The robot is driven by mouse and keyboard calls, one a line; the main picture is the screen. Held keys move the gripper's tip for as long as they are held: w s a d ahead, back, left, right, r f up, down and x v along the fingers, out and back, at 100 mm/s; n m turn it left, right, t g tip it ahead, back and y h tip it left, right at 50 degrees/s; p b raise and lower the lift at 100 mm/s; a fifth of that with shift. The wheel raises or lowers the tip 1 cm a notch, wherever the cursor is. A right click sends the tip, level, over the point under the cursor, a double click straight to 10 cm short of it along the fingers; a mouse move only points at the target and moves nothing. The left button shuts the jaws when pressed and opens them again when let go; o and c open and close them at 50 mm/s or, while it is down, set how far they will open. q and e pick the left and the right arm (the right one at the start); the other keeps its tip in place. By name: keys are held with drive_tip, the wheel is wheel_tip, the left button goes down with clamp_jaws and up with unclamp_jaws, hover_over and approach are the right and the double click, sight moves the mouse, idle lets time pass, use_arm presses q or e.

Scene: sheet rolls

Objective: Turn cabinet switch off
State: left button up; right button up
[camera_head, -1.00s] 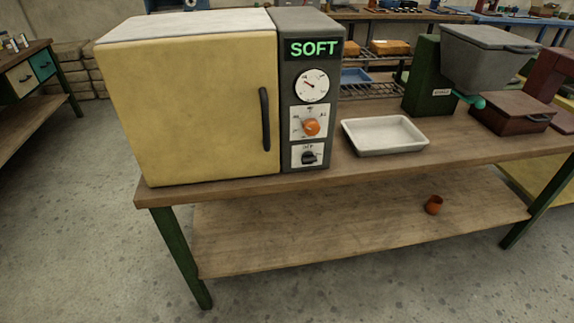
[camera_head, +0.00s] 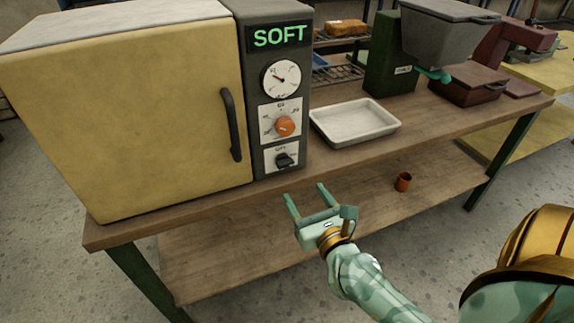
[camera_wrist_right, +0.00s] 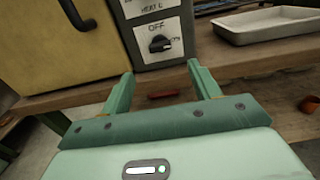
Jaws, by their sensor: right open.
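The cabinet (camera_head: 150,100) is a cream-yellow box with a dark control panel, standing on the wooden bench. Its black switch (camera_head: 284,160) sits on a white plate at the bottom of the panel, under the orange knob (camera_head: 285,126). In the right wrist view the switch (camera_wrist_right: 159,44) shows below the word "OFF", with its knob lying roughly sideways. My right gripper (camera_head: 305,190) is open and empty, just in front of and below the switch, its two fingers apart and not touching it. My left gripper is not in view.
A green "SOFT" display (camera_head: 280,36) and a dial are higher on the panel. The black door handle (camera_head: 231,125) is left of it. A white tray (camera_head: 355,122) lies to the right. A small orange cup (camera_head: 403,182) stands on the lower shelf.

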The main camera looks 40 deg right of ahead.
sight(287, 166)
drive_tip(key=x, duration=1)
drive_tip(key=shift+w+b, duration=0.4)
drive_tip(key=c, duration=1)
